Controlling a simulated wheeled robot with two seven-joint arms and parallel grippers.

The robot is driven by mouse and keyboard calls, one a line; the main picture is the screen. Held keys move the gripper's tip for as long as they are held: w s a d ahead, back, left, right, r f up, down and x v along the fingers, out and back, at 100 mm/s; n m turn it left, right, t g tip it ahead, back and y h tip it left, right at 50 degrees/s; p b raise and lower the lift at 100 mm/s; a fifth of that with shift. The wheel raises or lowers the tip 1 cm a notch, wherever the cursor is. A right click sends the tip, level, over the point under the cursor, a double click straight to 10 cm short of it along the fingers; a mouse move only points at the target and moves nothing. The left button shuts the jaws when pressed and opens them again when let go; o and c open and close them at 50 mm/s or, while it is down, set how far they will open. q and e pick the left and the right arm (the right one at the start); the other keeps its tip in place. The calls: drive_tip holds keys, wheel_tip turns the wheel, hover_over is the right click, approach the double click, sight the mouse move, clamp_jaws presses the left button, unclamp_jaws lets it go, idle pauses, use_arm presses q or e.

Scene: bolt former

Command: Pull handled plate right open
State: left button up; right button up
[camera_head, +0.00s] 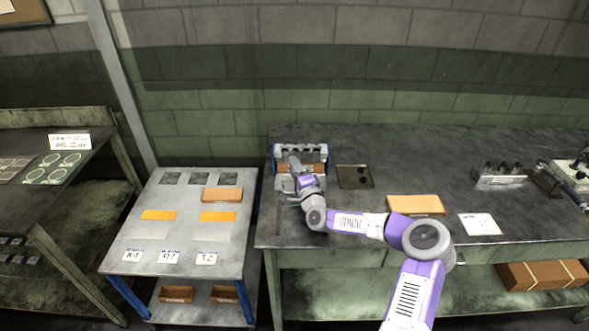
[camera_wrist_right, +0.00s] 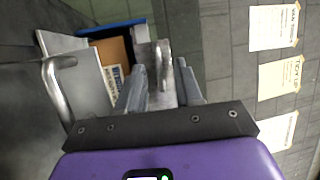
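The former (camera_head: 302,152), a blue-sided device with a brown block inside and metal plates in front, stands at the left end of the long dark table. My right gripper (camera_head: 295,160) reaches it and covers part of its front. In the right wrist view, my right gripper (camera_wrist_right: 160,80) is open. A metal plate (camera_wrist_right: 143,55) with a bar handle (camera_wrist_right: 162,65) shows between its fingertips, with gaps visible at the handle's sides. A second plate (camera_wrist_right: 90,75) with a curved handle (camera_wrist_right: 55,92) is at the left. I cannot tell whether any finger touches a handle. My left gripper is out of view.
A dark tray (camera_head: 355,177) lies just right of the former. An orange block (camera_head: 415,204) and a white card (camera_head: 480,224) lie further right. A lower table (camera_head: 180,190) with blocks and labels stands at the left. Blue edging (camera_wrist_right: 110,29) shows beyond the plates.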

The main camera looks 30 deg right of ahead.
clamp_jaws()
idle(1.4)
